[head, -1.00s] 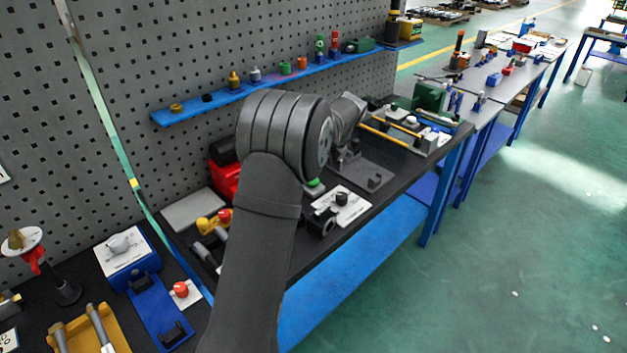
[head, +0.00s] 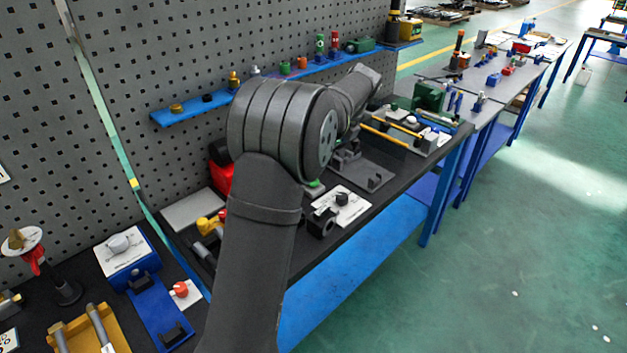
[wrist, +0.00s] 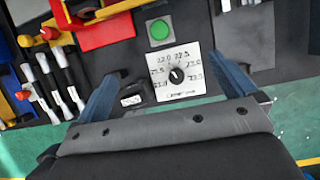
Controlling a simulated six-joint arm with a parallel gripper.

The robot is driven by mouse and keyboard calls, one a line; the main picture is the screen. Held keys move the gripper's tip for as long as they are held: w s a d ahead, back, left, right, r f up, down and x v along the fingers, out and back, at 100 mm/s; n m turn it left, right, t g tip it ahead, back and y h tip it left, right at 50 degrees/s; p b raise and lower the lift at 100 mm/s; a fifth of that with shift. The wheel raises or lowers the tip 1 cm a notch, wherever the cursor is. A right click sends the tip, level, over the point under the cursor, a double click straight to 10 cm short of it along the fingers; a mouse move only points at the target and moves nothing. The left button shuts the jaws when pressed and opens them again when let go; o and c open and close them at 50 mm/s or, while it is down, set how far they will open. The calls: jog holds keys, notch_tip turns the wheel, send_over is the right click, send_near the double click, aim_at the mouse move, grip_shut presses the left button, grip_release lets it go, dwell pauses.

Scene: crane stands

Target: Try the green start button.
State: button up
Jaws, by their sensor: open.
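The green start button (wrist: 159,29) is a round green cap on a grey square base, near the top middle of the wrist view. In the head view a green piece of it (head: 314,188) shows beside my arm, which hides the rest. My gripper (wrist: 168,68) is open in the wrist view, its two blue fingers spread wide with nothing between them. The button lies beyond the fingertips, apart from them. In the head view my gripper cannot be made out behind my arm.
A white dial plate with a black knob (wrist: 176,76) lies just nearer than the button. A red bin (wrist: 104,31) stands left of it, with several grey-handled tools (wrist: 52,82) farther left. The bench edge and green floor lie nearer. A pegboard (head: 220,50) rises behind the bench.

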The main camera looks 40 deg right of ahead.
jog(key=shift+v, duration=0.9)
jog(key=c, duration=1.3)
jog(key=shift+w+a+f+n, duration=0.15)
jog(key=shift+w+n, duration=0.05)
jog(key=shift+n, duration=0.2)
jog(key=c, duration=0.7)
jog(key=shift+w+a+f+n+g, duration=0.2)
jog(key=shift+w+n+g, duration=0.1)
jog(key=shift+n, duration=0.4)
grip_shut()
jog(key=w+a+f+n+g+h, duration=0.1)
jog(key=w+a+n+g+h, duration=0.2)
jog(key=n, duration=1.3)
jog(key=w, duration=0.2)
jog(key=shift+w+a+g+h, duration=0.3)
jog(key=shift+w+a+h, duration=0.1)
